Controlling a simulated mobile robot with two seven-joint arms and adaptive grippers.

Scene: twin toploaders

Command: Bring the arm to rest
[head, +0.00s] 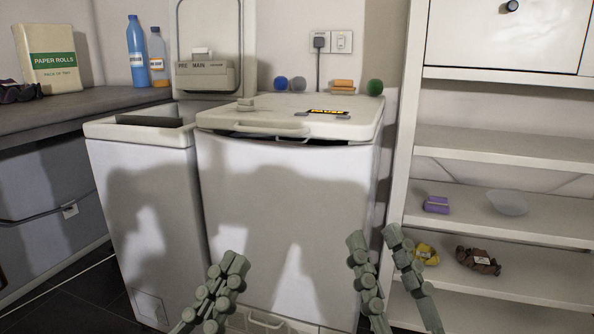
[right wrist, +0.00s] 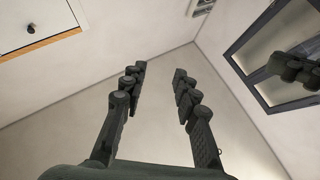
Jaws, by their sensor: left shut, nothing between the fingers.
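My left gripper (head: 222,275) is low in the head view, in front of the right-hand white toploader (head: 285,215), with its fingers together and nothing seen between them. My right gripper (head: 374,238) is to the right, near that machine's right front edge, with its fingers apart and empty. In the right wrist view my right gripper (right wrist: 159,72) also shows two spread fingers with only walls and ceiling behind them. The left-hand toploader (head: 145,215) has its lid (head: 210,25) raised. The right-hand machine's lid (head: 250,112) is down, with a dark gap under its front edge.
Right of the machines stands a white shelf unit (head: 500,195) with a purple packet (head: 436,205), a pale bowl-like thing (head: 508,202) and yellow and brown items. A counter (head: 50,115) at left holds paper rolls (head: 50,60) and bottles (head: 137,55). A small dark card (head: 327,113) lies on the closed lid.

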